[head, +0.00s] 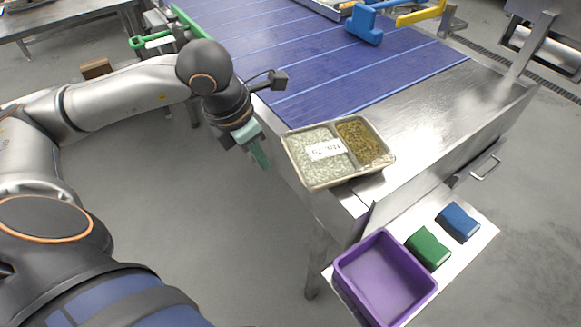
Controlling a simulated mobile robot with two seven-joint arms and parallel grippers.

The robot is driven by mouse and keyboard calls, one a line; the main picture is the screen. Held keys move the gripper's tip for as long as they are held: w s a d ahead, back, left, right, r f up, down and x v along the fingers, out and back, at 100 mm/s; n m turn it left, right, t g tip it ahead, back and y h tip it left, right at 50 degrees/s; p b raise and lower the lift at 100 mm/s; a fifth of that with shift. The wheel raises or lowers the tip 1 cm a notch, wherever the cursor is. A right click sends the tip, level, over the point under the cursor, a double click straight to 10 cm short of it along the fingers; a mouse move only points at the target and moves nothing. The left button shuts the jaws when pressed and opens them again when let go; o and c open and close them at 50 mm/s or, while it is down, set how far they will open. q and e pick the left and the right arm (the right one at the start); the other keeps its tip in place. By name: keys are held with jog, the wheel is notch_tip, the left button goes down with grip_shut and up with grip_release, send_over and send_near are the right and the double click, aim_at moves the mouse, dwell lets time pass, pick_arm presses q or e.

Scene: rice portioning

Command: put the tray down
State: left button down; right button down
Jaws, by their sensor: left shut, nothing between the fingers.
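The tray (348,172) is a two-compartment metal tray. It holds pale rice on the left and a greenish-brown food on the right, with a white label across the middle. It rests at the near left corner of the metal table, with its left part reaching past the table's edge. My left gripper (261,158) is to the left of the tray, apart from it, pointing down beside the table edge. Its fingers are shut and empty. My right gripper is not in view.
A blue conveyor belt (330,62) runs behind the tray. Bare metal table top (430,100) lies to its right. A lower shelf in front holds a purple bin (383,280), a green sponge (428,248) and a blue sponge (458,222). A blue tool (364,25) stands on the belt.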

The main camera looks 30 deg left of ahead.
pick_arm(q)
jog(key=w+d+f+p, duration=0.1)
jog(key=w+d+f, duration=0.1)
jog(key=w+f, duration=0.4)
notch_tip(320, 180, down, 2)
jog(key=shift+d+f, duration=0.2)
jog(key=shift+d, duration=0.15)
